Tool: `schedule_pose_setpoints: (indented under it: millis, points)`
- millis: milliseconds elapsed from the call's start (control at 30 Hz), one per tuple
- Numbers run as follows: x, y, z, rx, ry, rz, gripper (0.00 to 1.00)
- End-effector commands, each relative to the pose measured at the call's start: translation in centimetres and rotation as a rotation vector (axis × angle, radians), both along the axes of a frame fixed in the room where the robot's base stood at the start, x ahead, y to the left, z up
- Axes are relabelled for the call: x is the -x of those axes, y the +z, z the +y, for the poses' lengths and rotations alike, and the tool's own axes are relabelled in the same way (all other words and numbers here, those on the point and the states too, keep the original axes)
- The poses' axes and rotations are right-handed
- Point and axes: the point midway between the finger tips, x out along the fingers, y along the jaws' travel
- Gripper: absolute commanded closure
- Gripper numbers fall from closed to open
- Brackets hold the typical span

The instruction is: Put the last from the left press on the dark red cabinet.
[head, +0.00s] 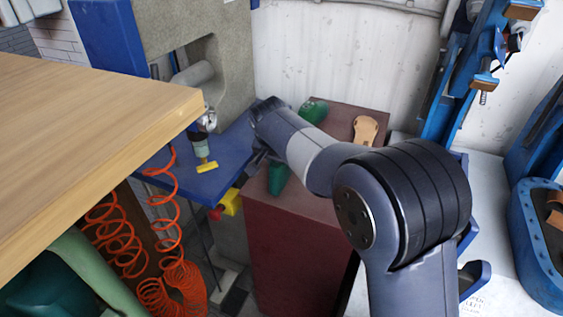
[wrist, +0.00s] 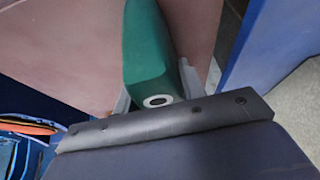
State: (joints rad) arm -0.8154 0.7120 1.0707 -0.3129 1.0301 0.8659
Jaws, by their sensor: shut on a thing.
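The green last (wrist: 148,45) is between the two fingers of my gripper (wrist: 156,88), which is shut on it. A pale round hole shows in the last's near end. In the head view part of the last (head: 278,178) shows below my gripper (head: 262,150), over the left part of the dark red cabinet's top (head: 310,205). The cabinet top also fills the upper left of the wrist view (wrist: 55,45). I cannot tell whether the last touches it. The left press (head: 222,80) is grey with a blue table (head: 180,175).
Another green object (head: 313,110) and a tan sole-shaped piece (head: 366,130) lie on the cabinet's back part. A yellow-ended tool (head: 207,166) is on the blue table. A wooden tabletop (head: 80,140) is at left, with orange coiled hoses (head: 165,240) below. Blue machines (head: 480,70) stand right.

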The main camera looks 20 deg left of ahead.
Motion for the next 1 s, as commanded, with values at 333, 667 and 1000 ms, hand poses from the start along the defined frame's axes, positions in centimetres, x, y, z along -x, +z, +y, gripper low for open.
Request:
schedule_pose_setpoints:
  millis: [333, 667, 1000]
  points:
    - [-0.03, -0.03, 0.02, -0.001, 0.0, -0.002, 0.84]
    - [-0.03, -0.44, 0.03, -0.001, 0.0, -0.002, 0.84]
    - [-0.02, -0.69, 0.01, -0.001, 0.0, -0.002, 0.55]
